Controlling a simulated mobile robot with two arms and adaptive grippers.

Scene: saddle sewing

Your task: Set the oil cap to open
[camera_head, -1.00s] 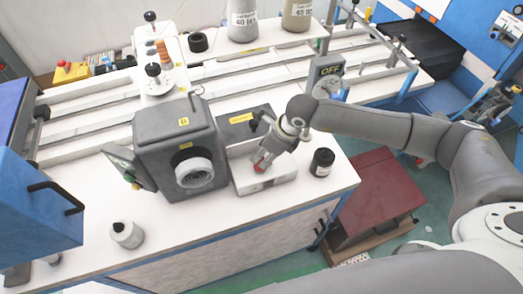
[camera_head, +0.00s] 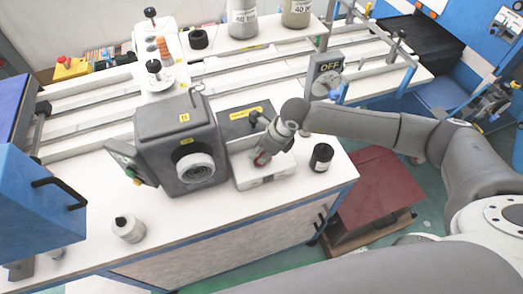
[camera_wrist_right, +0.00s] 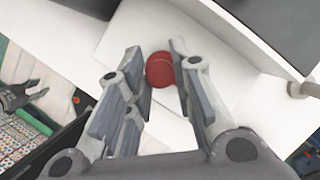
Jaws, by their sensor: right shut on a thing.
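The oil cap (camera_wrist_right: 160,69) is a small round red piece on a white surface. It shows between the two fingers of my right gripper (camera_wrist_right: 159,58) in the right wrist view. In the head view my right gripper (camera_head: 263,156) reaches down to the top of the low white housing (camera_head: 268,181), and only a little red shows at its fingertips. The gripper is shut on the cap. I cannot tell from the frames whether the cap is turned open or closed. My left gripper is not in view.
A dark grey machine head (camera_head: 177,142) stands just left of the housing. A white spool (camera_head: 128,229) is at the front left. The front tabletop is mostly clear.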

